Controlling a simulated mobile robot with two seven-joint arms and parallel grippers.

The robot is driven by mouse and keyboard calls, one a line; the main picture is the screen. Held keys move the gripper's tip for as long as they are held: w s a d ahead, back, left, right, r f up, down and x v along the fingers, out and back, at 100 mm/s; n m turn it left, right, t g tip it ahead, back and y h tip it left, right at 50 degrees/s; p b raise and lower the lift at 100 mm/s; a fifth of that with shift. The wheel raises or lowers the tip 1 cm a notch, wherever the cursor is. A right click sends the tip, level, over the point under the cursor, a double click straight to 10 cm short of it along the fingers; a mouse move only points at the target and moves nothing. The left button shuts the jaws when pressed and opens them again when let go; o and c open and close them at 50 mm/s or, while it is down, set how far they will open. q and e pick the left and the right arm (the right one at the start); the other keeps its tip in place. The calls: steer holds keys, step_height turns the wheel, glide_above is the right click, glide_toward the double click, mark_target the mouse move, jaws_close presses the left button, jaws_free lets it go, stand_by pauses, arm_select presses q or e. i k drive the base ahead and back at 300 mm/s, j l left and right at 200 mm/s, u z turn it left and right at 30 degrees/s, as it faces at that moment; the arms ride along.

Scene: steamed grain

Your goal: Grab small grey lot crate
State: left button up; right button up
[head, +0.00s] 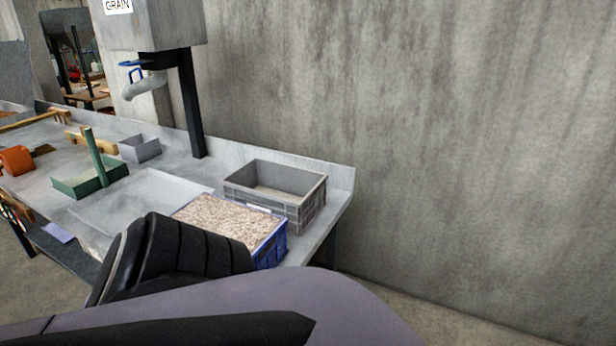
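A grey crate (308,203) with ribbed walls stands at the right end of the metal table, near the back ledge. It is upright and its inside looks empty, with a pale floor. A blue crate (272,250) full of pale grain stands right in front of it and hides part of its front wall. A smaller plain grey box (141,150) stands further left along the back ledge. Neither of my grippers shows in the head view. Parts of my own arm fill the bottom of the view and cover the near side of the blue crate.
The metal table (335,205) ends just right of the grey crate. A green tray with an upright handle (92,180) and an orange object (16,160) lie at left. A black post (192,105) under the grain hopper (160,25) rises behind. A concrete wall stands behind.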

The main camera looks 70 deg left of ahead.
mark_target(298, 195)
steer(key=i+u, duration=0.35)
steer(key=i+l+u, duration=0.35)
steer(key=i, duration=0.2)
steer(key=i+j+u, duration=0.1)
steer(key=i+u, duration=0.7)
steer(key=u, duration=0.15)
steer(key=i+u, duration=0.35)
steer(key=u, duration=0.15)
steer(key=i+l+u, duration=0.25)
steer(key=u, duration=0.25)
